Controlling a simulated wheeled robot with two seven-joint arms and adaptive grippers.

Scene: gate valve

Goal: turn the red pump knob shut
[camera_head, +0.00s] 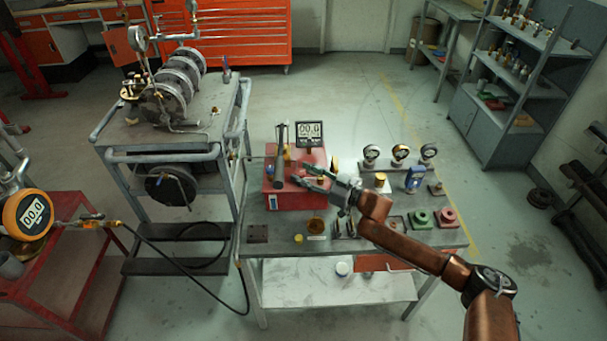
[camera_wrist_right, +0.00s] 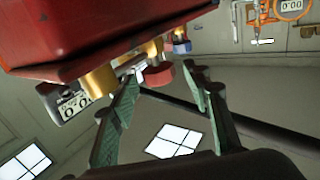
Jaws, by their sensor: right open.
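The red pump (camera_head: 285,201) is a red box on the grey workbench, with a digital gauge (camera_head: 309,131) standing above it. In the right wrist view, the red knob (camera_wrist_right: 159,76) sits beside brass fittings under the tilted red pump body (camera_wrist_right: 90,30). My right gripper (camera_head: 302,173) is open over the pump, its fingers pointing left. In the wrist view, the fingertips (camera_wrist_right: 161,76) lie either side of the red knob; whether they touch it I cannot tell. My left gripper is not in view.
Three dial gauges (camera_head: 400,152) stand on the workbench (camera_head: 285,233) behind my right arm. Red and green flanged parts (camera_head: 446,217) lie at its right. A cart (camera_head: 120,135) with a valve assembly stands left. A second digital gauge (camera_head: 29,213) is at far left.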

